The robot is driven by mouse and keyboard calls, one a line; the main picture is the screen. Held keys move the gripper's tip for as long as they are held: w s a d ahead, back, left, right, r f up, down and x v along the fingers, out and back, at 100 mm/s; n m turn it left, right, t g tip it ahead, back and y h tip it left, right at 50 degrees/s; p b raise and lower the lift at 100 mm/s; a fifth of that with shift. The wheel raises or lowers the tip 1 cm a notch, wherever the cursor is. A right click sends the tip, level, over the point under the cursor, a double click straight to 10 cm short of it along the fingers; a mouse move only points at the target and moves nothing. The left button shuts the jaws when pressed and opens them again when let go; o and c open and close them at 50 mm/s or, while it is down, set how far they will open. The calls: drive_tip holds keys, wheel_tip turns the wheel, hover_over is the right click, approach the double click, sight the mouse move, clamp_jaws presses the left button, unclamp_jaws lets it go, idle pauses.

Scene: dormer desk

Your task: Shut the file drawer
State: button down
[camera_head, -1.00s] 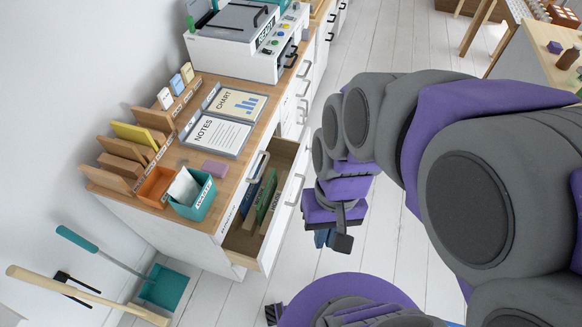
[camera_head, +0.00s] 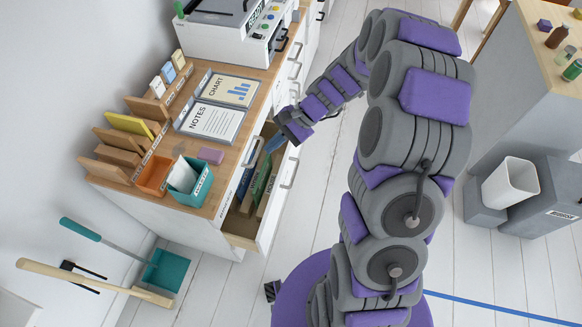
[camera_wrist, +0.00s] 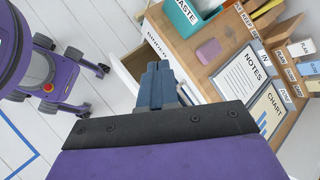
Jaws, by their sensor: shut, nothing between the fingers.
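The file drawer (camera_head: 272,212) stands open below the wooden desktop, a white front with a grey handle (camera_head: 290,172). Green and brown folders (camera_head: 262,178) stand inside it. My gripper (camera_head: 275,146) is at the drawer's far end, its blue fingers overlapping the drawer opening in the head view; I cannot tell whether they touch it. In the wrist view the fingers of my gripper (camera_wrist: 157,84) are shut together and empty. They hide part of the white drawer (camera_wrist: 128,73) there.
The desktop (camera_head: 222,176) holds a teal bin (camera_head: 203,192), an orange box, a pink block (camera_head: 210,155), trays of papers and a printer (camera_head: 225,40). Floor right of the drawer is clear.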

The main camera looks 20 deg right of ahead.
drive_tip(key=w+d+f+m+t+p, duration=0.1)
drive_tip(key=w+d+f+m+t, duration=0.1)
drive_tip(key=w+d+f+m, duration=0.35)
drive_tip(key=w+d+f+m+t+p, duration=0.1)
drive_tip(key=w+d+f+m, duration=0.15)
drive_tip(key=f, duration=0.65)
drive_tip(key=m+t+p, duration=0.1)
drive_tip(key=m+t, duration=0.2)
drive_tip(key=m, duration=0.3)
approach(284, 171)
drive_tip(key=shift+h, duration=0.4)
drive_tip(key=b+x, duration=0.3)
drive_tip(key=x, duration=0.1)
drive_tip(key=shift+w+a+f, duration=0.1)
drive_tip(key=shift+a+f, duration=0.15)
drive_tip(key=shift+f, duration=0.05)
drive_tip(key=shift+w+a, duration=0.3)
drive_tip(key=shift+a, duration=0.3)
